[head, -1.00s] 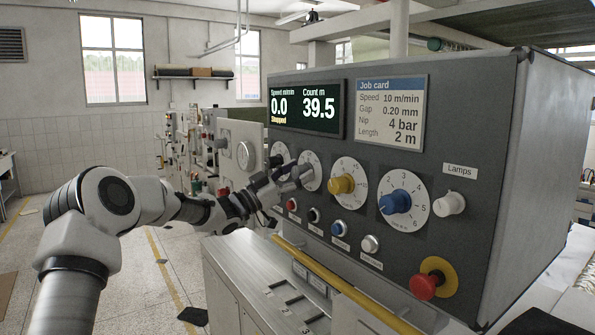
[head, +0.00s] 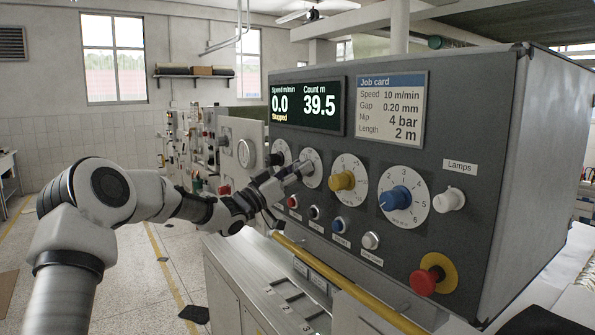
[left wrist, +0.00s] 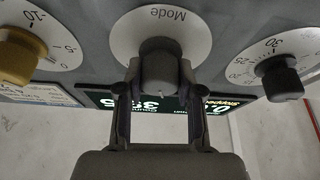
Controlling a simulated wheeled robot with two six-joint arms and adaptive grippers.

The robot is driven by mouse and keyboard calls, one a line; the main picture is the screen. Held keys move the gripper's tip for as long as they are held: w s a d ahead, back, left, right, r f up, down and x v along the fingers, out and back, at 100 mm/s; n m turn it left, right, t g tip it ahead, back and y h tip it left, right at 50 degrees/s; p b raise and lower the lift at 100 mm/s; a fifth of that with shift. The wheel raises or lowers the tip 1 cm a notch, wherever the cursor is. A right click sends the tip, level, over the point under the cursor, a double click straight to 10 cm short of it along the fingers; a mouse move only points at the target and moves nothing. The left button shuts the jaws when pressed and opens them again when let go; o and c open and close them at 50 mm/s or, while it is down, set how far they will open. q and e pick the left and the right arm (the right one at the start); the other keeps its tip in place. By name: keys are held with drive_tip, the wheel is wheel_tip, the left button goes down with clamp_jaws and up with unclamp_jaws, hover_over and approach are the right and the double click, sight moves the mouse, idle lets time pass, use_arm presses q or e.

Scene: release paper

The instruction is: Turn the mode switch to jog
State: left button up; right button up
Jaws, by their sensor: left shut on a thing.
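The mode switch is a grey knob (left wrist: 160,64) on a round white dial marked "Mode" (left wrist: 122,36), seen inverted in the left wrist view. In the head view its dial (head: 316,157) is on the grey control panel, left of the yellow knob. My left gripper (head: 298,170) reaches it from the left. In the wrist view the gripper (left wrist: 160,84) has one finger on each side of the knob and is shut on it. The knob's pointer and the mode names cannot be read. My right gripper is not in view.
A yellow knob (head: 342,181), a blue knob (head: 396,198) and a white lamps knob (head: 450,198) are to the right. Several push buttons line the panel below. A red emergency button (head: 423,282) and a yellow rail (head: 340,283) are lower. The display (head: 308,104) reads stopped.

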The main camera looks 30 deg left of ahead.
use_arm(q)
drive_tip(key=n+y, duration=0.2)
drive_tip(key=n, duration=0.2)
drive_tip(key=n+y, duration=0.1)
drive_tip(key=n, duration=0.3)
drive_tip(key=shift+y, duration=0.4)
drive_tip(key=shift+n, duration=0.3)
drive_tip(key=o, duration=1.2)
drive_tip(key=shift+c, duration=0.2)
drive_tip(key=shift+w, duration=0.15)
drive_tip(key=v, duration=1.1)
drive_tip(key=shift+s+d+f, duration=0.2)
drive_tip(key=shift+s+f, duration=0.1)
drive_tip(key=shift+f, duration=0.05)
